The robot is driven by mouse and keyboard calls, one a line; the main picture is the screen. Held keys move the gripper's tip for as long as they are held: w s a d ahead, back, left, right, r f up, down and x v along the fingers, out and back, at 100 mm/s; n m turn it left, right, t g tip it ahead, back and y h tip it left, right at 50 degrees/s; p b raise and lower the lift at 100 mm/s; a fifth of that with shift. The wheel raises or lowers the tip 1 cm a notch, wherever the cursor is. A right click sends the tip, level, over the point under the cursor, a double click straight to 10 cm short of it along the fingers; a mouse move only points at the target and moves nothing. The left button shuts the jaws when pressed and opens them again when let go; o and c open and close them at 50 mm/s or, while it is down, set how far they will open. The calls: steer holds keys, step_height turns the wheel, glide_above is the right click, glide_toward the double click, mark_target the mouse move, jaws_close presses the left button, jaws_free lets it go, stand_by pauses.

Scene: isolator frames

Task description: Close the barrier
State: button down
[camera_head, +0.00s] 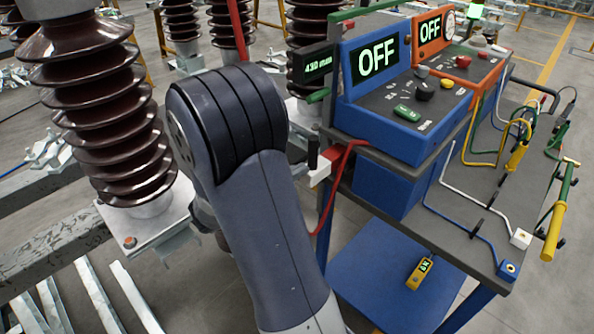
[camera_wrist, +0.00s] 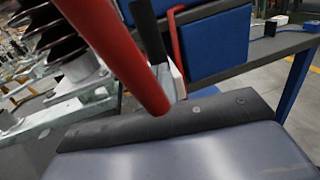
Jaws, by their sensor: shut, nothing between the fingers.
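The barrier shows as a long red bar (camera_wrist: 115,45) crossing the upper left of the wrist view at a slant, close to the camera. In the head view a red bar (camera_head: 238,25) rises steeply behind my arm, its lower part hidden by the arm. A white and red bracket (camera_head: 320,172) with a black upright piece sits at the left of the blue cart; the bracket also shows in the wrist view (camera_wrist: 176,80). My gripper (camera_wrist: 170,122) shows as a dark edge low in the wrist view, shut and empty. The arm hides it in the head view. I cannot tell whether it touches the bar.
The cart's blue and orange OFF consoles (camera_head: 400,85) stand to the right. A red cable (camera_head: 333,195) hangs from the cart near the bracket. A ribbed brown insulator (camera_head: 115,125) and metal beams (camera_head: 60,240) stand left of my arm. Grey floor shows between them.

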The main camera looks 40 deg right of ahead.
mark_target(310, 161)
steer(key=shift+d, duration=0.2)
steer(key=d+p, duration=0.1)
steer(key=d, duration=0.3)
steer(key=shift+w+d+r, duration=0.1)
steer(key=shift+w+d, duration=0.05)
steer(key=shift+d, duration=0.1)
steer(key=shift+w+a, duration=0.1)
stand_by(0.4)
